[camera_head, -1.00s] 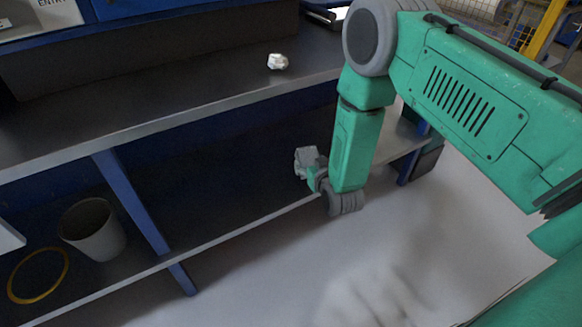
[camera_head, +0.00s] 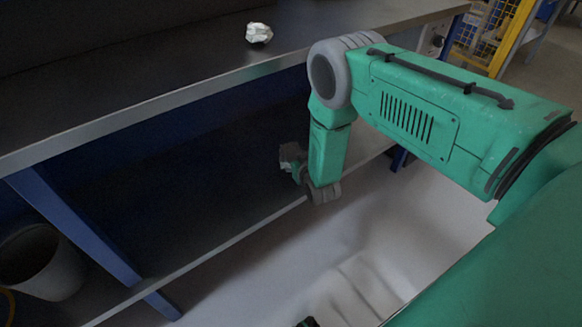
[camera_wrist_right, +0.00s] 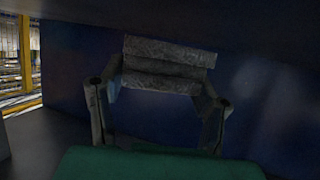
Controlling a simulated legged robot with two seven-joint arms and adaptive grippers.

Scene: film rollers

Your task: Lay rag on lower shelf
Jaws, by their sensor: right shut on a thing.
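My right gripper (camera_head: 291,158) reaches in under the worktop, over the right part of the dark lower shelf (camera_head: 190,225), near its front edge. It is small and dim in the head view. In the right wrist view, its two fingers are shut on a grey, rough-textured, folded or rolled piece, which I take as the rag (camera_wrist_right: 168,64). The rag lies crosswise at the fingertips, in front of a dark blue panel. I cannot tell whether it touches the shelf. My left gripper is not in view.
A crumpled white piece (camera_head: 259,33) lies on the upper worktop (camera_head: 150,80). A blue upright (camera_head: 75,230) divides the lower shelf, with a grey bin (camera_head: 42,265) left of it. The lower shelf right of the upright looks clear. Yellow fencing (camera_head: 480,35) stands behind.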

